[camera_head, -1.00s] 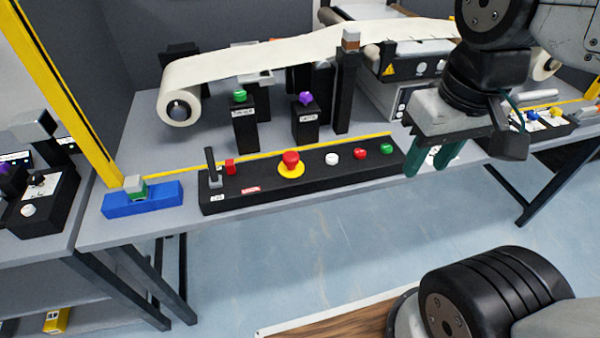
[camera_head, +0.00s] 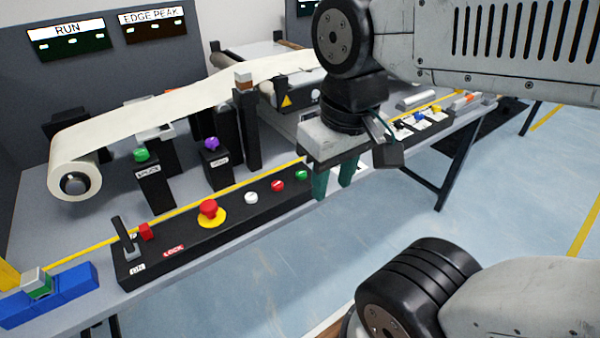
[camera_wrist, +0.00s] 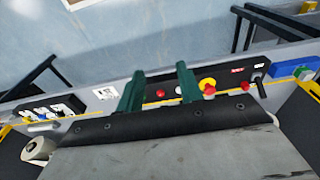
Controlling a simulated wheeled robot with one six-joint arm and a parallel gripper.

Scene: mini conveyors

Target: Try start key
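A long black control panel (camera_head: 180,238) lies along the bench's front edge. In the wrist view the fingers (camera_wrist: 161,82) are spread in front of the panel; the green button is not seen there.
Posts with a green knob (camera_head: 141,155) and a purple knob (camera_head: 211,144) stand behind the panel, under a white web from a roll (camera_head: 75,180). A blue block (camera_head: 48,298) lies left. Signs read RUN (camera_head: 68,30) and EDGE PEAK (camera_head: 153,16).

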